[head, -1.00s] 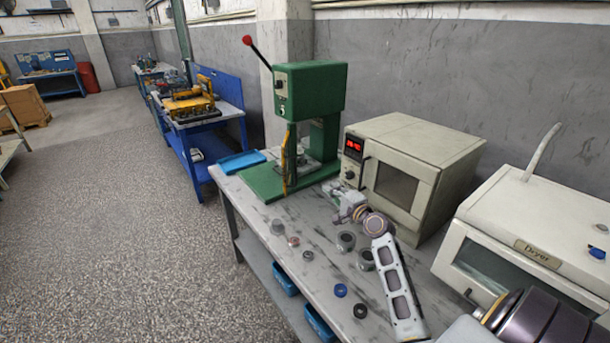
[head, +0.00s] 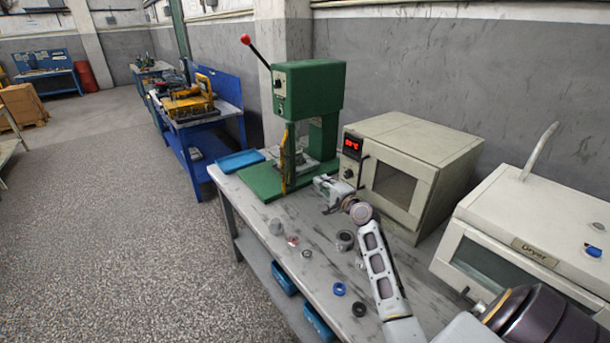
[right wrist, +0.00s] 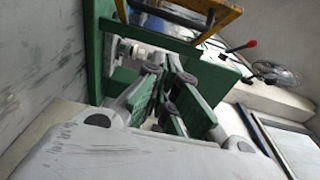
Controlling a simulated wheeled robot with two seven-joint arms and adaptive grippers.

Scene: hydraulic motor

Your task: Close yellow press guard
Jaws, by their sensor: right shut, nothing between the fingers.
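The green press (head: 308,90) stands at the far end of the grey bench. Its yellow guard (head: 284,158) shows in the head view as a narrow upright strip at the press's front left. In the right wrist view the guard (right wrist: 228,18) is a yellow frame at the top, beyond my fingers and apart from them. Its exact angle to the press is hard to tell. My right gripper (head: 322,188) is shut and empty, low beside the press's green base, to the right of the guard. The gripper (right wrist: 167,72) also shows in the right wrist view. My left gripper is not in view.
A beige oven (head: 410,170) stands close to the right of my gripper. A dryer (head: 530,235) is farther right. Several small rings and parts, one a blue ring (head: 339,289), lie on the bench front. A blue tray (head: 240,160) lies left of the press.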

